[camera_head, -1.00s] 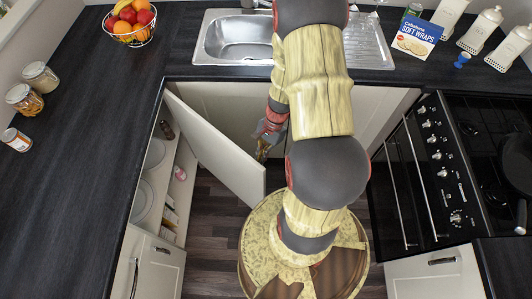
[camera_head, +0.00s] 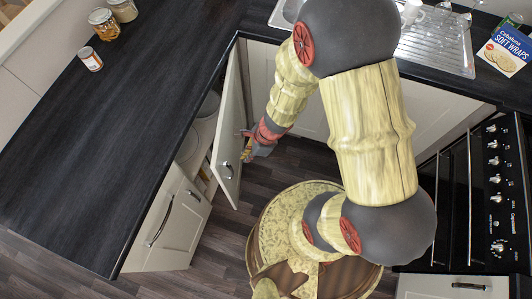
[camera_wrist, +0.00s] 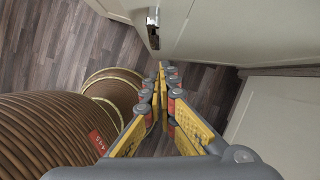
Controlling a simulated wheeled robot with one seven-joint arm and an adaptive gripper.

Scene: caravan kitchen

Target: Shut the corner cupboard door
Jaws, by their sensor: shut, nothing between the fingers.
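The corner cupboard door (camera_head: 230,120) is a cream panel standing partly open. A gap to its left shows plates (camera_head: 208,105) inside the cupboard. Its metal handle (camera_head: 226,171) is on the face towards the right, near the free edge. In the wrist view the handle (camera_wrist: 152,30) shows near the top, on the pale door panel (camera_wrist: 215,30). My gripper (camera_head: 246,152) is shut and empty, on the handle side of the door, close to its outer face. In the wrist view my gripper's fingertips (camera_wrist: 165,70) meet near the door's lower edge; whether they touch it I cannot tell.
The dark worktop (camera_head: 110,130) runs along the left, above a closed cream cupboard front (camera_head: 170,235). A black oven (camera_head: 480,200) stands at the right. Jars (camera_head: 104,24) and a can (camera_head: 90,59) stand on the worktop. Wooden floor (camera_head: 295,160) is open beside the door.

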